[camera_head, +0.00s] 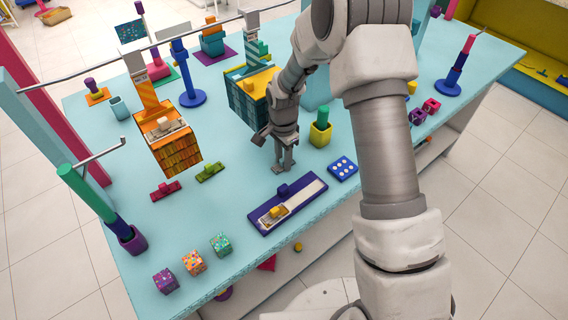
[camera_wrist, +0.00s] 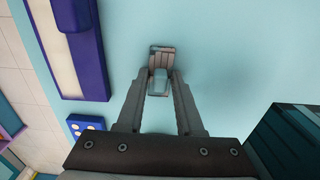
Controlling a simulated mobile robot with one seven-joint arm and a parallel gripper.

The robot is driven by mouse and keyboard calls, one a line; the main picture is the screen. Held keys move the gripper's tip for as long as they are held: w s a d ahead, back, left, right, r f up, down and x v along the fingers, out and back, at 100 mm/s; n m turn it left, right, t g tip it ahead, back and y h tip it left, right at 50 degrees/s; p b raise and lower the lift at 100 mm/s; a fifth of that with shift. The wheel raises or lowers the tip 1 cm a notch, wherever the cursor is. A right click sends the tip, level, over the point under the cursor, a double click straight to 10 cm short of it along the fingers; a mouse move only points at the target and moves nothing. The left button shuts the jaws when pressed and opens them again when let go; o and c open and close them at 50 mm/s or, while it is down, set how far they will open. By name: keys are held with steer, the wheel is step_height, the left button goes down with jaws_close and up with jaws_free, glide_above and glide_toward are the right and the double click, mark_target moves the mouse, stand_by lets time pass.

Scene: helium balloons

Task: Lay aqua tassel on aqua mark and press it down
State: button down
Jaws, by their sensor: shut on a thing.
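My gripper (camera_wrist: 160,88) points down low over the light blue table and is shut on a small pale grey-blue block. A striped, grey-looking flat piece (camera_wrist: 162,57) shows just beyond the fingertips. I take the block and the striped piece to be the aqua tassel, though its colour is hard to tell. In the head view my gripper (camera_head: 283,168) is at the table between the orange-and-yellow hanging box and the blue die. I cannot make out an aqua mark in either view. Whether the tassel touches the table is unclear.
A purple-blue tray (camera_head: 286,207) with a white strip and a yellow block lies in front of my gripper. A blue die (camera_head: 343,169) and a yellow cup (camera_head: 320,134) stand to the right. Red (camera_head: 165,190) and green (camera_head: 210,171) knobbed pieces lie left.

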steer(key=c, duration=1.2)
jaws_free()
steer(key=shift+c, duration=0.2)
jaws_close()
steer(key=shift+r, duration=0.25)
steer(key=shift+r+p, duration=0.5)
steer(key=shift+r, duration=0.25)
